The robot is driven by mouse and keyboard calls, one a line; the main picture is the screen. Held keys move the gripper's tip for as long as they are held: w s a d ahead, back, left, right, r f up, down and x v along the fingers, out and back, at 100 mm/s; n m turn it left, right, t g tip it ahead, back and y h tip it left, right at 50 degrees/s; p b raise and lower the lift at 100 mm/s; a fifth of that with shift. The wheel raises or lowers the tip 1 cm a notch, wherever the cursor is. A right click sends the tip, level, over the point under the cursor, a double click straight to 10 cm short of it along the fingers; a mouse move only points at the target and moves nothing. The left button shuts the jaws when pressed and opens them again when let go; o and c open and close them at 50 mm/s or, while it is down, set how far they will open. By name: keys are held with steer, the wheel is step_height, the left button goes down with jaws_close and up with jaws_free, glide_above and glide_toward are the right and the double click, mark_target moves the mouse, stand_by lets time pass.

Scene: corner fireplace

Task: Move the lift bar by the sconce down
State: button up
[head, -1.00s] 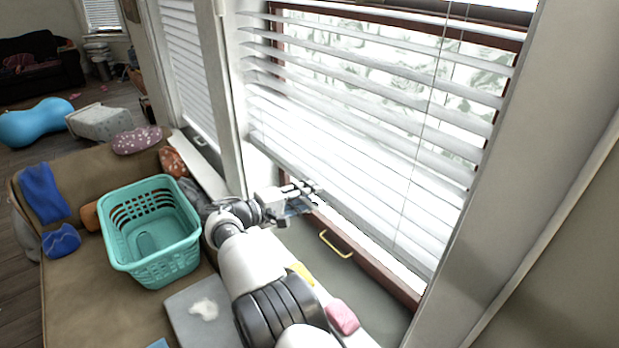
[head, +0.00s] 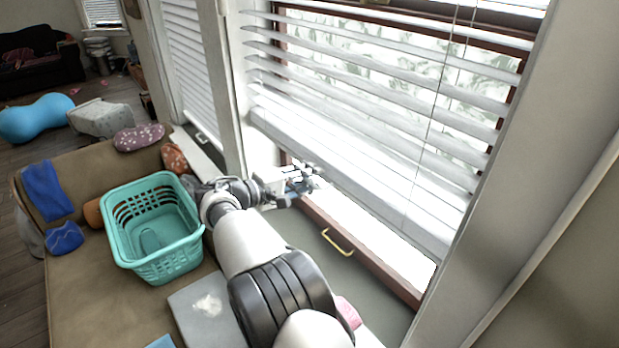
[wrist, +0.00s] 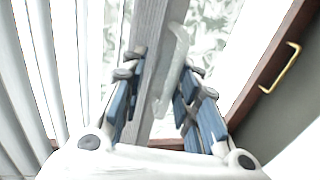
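White slatted blinds (head: 370,110) hang partly lowered over the near window. Their bottom rail (head: 385,203) slopes across the head view. In the wrist view the rail (wrist: 160,50) is a grey bar running up the middle, with a pale handle (wrist: 173,75), which I take for the lift bar, on its right side. My gripper (head: 308,180) is at the rail's lower edge, left of the middle. In the wrist view its fingers (wrist: 162,85) are apart, on both sides of the rail and handle, with gaps visible. Contact with the handle is unclear. No sconce shows.
A yellow handle (head: 338,243) sits on the window's brown lower frame. A teal basket (head: 155,235) stands on the brown bench (head: 90,290), left of my arm. A pink item (head: 348,312) lies near my arm. The grey wall is at the right.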

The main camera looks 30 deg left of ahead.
steer(key=p+v, duration=0.2)
steer(key=v, duration=1.7)
steer(key=shift+s, duration=0.25)
stand_by(0.8)
steer(key=shift+w, duration=0.1)
